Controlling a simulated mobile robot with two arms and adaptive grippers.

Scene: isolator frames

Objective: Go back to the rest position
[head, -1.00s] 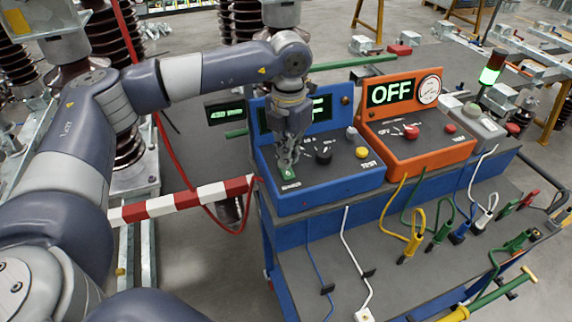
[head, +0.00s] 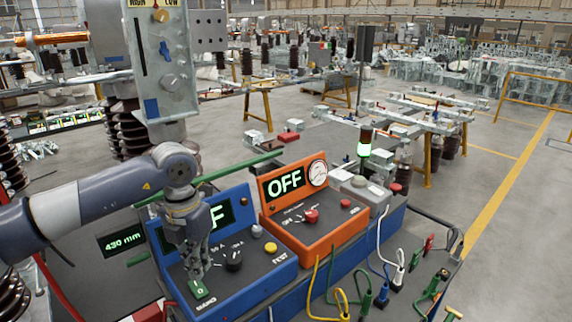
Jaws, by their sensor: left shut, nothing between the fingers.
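My left gripper (head: 197,268) points down over the left side of the blue test box (head: 262,279). Its fingers are shut and empty, with the tips at or just above a green square button (head: 199,289); I cannot tell whether they touch. My left arm comes in from the left edge and partly covers the blue box's display. My right gripper is not in view.
An orange box (head: 318,233) showing OFF stands beside the blue one on the cart. Coloured cables and clamps (head: 382,293) lie at the front right. Insulators and a grey cabinet (head: 160,70) stand behind. Open floor (head: 500,220) lies right.

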